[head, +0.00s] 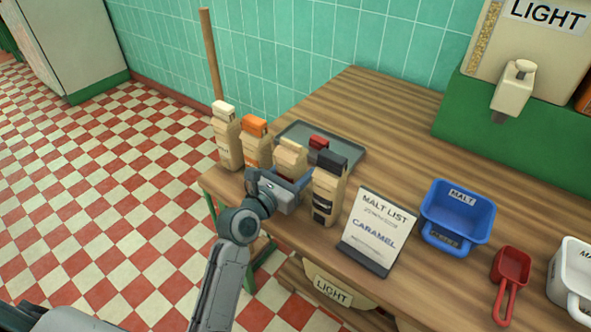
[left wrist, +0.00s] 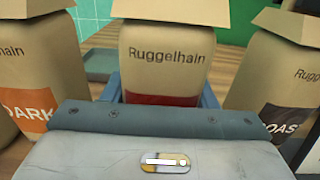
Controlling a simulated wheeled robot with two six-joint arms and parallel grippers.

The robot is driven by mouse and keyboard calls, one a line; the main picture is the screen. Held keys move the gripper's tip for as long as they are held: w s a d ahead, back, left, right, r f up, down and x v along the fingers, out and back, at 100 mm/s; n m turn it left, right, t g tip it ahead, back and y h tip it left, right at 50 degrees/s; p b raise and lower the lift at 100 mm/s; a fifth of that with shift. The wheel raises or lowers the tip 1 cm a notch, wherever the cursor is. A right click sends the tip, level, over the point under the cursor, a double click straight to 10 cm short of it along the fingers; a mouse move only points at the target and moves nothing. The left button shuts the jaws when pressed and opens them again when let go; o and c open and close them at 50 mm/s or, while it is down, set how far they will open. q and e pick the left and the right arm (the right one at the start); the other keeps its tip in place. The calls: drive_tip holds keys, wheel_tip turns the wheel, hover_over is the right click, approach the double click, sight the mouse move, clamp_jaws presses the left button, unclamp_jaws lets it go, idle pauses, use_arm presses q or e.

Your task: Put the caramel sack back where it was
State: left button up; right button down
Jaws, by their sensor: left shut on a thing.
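My left gripper (head: 291,186) is shut on a tan paper sack (head: 291,158), which I take as the caramel sack. In the left wrist view this sack (left wrist: 165,55) reads "Ruggelhain" above a red label, whose word is hidden behind the gripper. It is upright in the row at the table's left edge, between the orange-topped DARK sack (head: 257,145) and the black-topped ROAST sack (head: 328,190). Its base is hidden, so I cannot tell whether it touches the table. My right gripper is out of view.
A white-topped sack (head: 227,138) ends the row at left. Behind the row is a grey tray (head: 349,158) with a small red thing (head: 319,142) at it. A Malt List card reading CARAMEL (head: 376,232), a blue bin (head: 456,212) and a red scoop (head: 510,265) stand to the right.

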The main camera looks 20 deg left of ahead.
use_arm(q)
drive_tip(key=o, duration=1.1)
drive_tip(key=shift+f, duration=0.1)
drive_tip(key=shift+o, duration=0.2)
drive_tip(key=shift+s+a, duration=0.1)
drive_tip(key=shift+s, duration=0.15)
drive_tip(key=v, duration=1.1)
drive_tip(key=shift+s, duration=0.3)
